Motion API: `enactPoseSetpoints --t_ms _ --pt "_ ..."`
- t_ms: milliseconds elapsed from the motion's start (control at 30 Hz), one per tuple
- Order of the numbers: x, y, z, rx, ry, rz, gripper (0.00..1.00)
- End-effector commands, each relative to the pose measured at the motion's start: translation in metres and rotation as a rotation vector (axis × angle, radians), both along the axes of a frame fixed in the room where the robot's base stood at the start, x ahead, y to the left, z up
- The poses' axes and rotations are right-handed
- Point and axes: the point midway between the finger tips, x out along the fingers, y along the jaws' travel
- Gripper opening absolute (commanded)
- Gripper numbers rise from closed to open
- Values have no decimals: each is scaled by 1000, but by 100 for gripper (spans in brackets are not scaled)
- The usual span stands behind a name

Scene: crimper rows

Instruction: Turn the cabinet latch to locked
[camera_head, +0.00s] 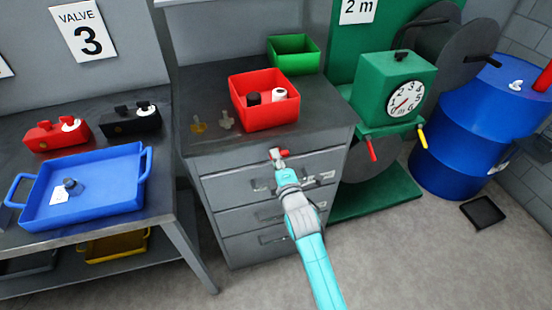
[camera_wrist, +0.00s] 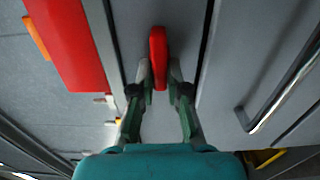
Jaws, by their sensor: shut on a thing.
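The cabinet (camera_head: 224,187) is grey with several drawers and stands in the middle of the head view. Its latch is a small red handle (camera_head: 285,152) near the top of the cabinet front. The latch (camera_wrist: 158,50) also shows in the wrist view, lengthwise up the picture between the fingertips. My gripper (camera_head: 278,156) is at the latch, its fingers shut on the lower part of it in the wrist view (camera_wrist: 159,80). The latch's pivot and any lock marking cannot be made out.
A red bin (camera_head: 264,118) with a black and a white item stands on the cabinet top, with a green bin (camera_head: 293,66) behind. Drawer handles (camera_head: 318,178) stick out below the latch. A blue tray (camera_head: 110,184) lies on the left bench. A green gauge machine (camera_head: 377,81) stands right.

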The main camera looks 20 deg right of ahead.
Motion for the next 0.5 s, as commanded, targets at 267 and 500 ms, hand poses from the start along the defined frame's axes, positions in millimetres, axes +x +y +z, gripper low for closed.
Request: enactPoseSetpoints --t_ms 267,500 --pt "0 0 -1 0 2 0 40" --pt "-4 0 -1 0 2 0 40"
